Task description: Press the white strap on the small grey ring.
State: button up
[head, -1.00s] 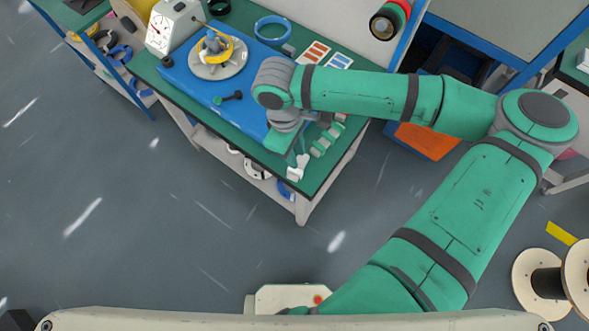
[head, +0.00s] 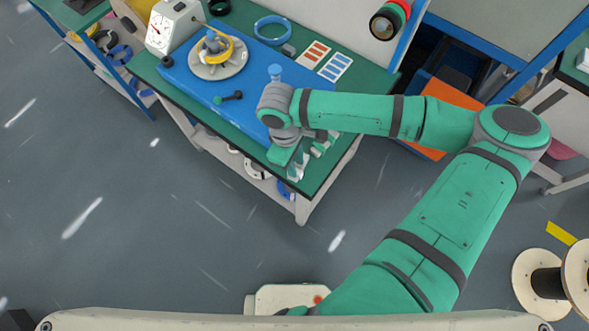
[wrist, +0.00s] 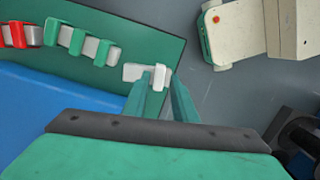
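My gripper (wrist: 161,80) is over the near corner of the table, pointing down. Its two green fingers are apart in the wrist view, with a small white block (wrist: 159,75) showing between the tips. A gap seems to show on the right side of the block. A second pale piece (wrist: 132,72) lies directly left of it; I cannot tell which is strap and which is ring. In the head view the white piece (head: 297,166) shows beside my gripper (head: 290,160), partly hidden. A row of grey pieces with green straps (wrist: 78,42) and a red one (wrist: 16,35) stretches to the left.
The green table (head: 330,172) carries a blue mat (head: 195,88) with a round fixture (head: 218,60) holding a yellow ring. A dark tool (head: 228,97), a blue ring (head: 272,30) and label cards (head: 314,53) lie around. The table's near edge is close to my gripper.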

jog(key=shift+f, duration=1.2)
jog(key=shift+r, duration=0.2)
dwell(0.4)
jog(key=shift+c, duration=0.3)
grip_shut()
jog(key=c, duration=0.6)
grip_release()
jog(key=shift+r, duration=4)
jog(key=shift+o, duration=0.2)
jog(key=shift+a, duration=0.15)
